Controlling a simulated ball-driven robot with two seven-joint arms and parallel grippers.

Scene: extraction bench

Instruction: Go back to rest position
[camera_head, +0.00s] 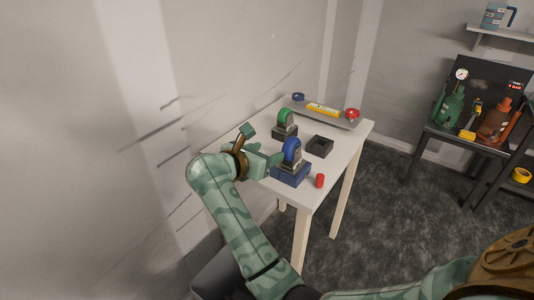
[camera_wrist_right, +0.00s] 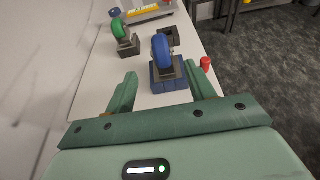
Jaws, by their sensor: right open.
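My right gripper (camera_head: 262,145) is open and empty at the left side of the white table (camera_head: 345,150), beside the blue disc piece (camera_head: 292,150) in its blue base (camera_head: 290,175). In the right wrist view the two green fingers of this gripper (camera_wrist_right: 160,85) are spread apart. The blue disc piece (camera_wrist_right: 160,50) stands upright beyond and between them, with no finger shut on it. My left gripper is not in view.
A green disc piece (camera_head: 285,118), a dark open block (camera_head: 319,146) and a red cylinder (camera_head: 320,180) stand on the table. A grey tray (camera_head: 345,122) with a yellow labelled item lies at the back. A wall is close on the left. A dark bench (camera_head: 465,140) stands right.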

